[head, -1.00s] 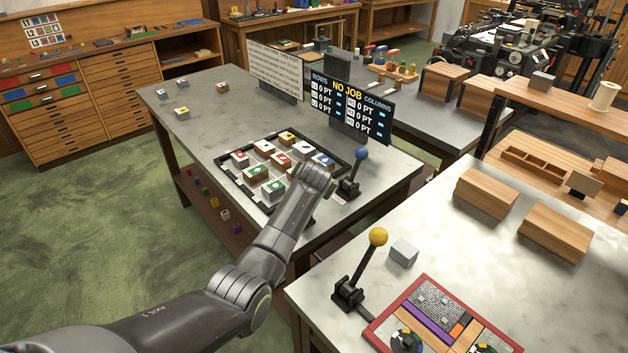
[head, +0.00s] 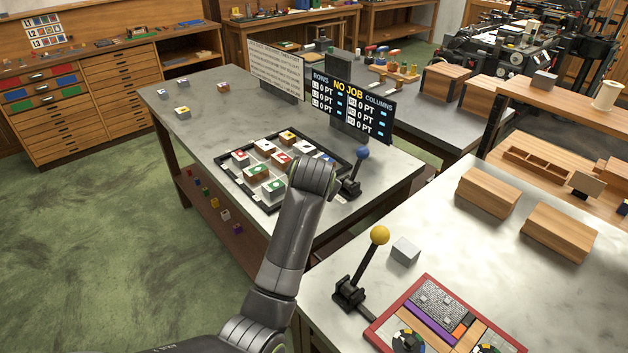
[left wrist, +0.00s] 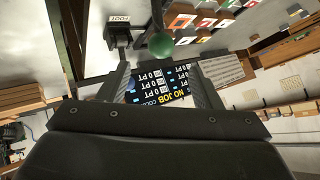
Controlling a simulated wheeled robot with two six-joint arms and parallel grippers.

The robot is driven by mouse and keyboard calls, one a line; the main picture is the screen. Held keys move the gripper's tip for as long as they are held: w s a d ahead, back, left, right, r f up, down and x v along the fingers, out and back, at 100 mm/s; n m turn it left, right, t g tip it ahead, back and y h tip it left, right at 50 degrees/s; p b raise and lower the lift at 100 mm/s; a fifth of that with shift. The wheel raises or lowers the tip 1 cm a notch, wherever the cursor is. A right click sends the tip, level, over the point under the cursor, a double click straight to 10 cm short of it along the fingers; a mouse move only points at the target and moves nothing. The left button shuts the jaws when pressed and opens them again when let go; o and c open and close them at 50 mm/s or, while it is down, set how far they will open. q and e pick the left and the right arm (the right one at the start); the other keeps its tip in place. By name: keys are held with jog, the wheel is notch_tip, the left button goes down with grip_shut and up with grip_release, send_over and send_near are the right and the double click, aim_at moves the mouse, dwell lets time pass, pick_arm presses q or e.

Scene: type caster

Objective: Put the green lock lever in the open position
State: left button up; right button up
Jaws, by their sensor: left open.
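The green ball (left wrist: 162,45) of a lever shows in the left wrist view, on a dark rod coming from the top edge. A dark bracket (left wrist: 119,38) with a small plate reading FOOT (left wrist: 119,18) is left of it. My left gripper (left wrist: 158,72) is open and empty, and the green ball appears just beyond the gap between its fingertips; I cannot tell how far. In the head view my left wrist (head: 314,177) is over the near right corner of the black tray frame (head: 236,184); it hides the fingers, and no green ball shows there.
A blue-knobbed lever (head: 362,153) stands close right of my wrist. A yellow-knobbed lever (head: 379,235), a grey block (head: 405,250) and a red-framed board (head: 373,331) are on the nearer table. The NO JOB display (head: 350,108) stands behind the tray, which holds several coloured-topped blocks.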

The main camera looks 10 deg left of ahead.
pick_arm(q)
jog(key=shift+b+v, duration=0.35)
jog(key=shift+v, duration=2)
jog(key=shift+f, duration=0.1)
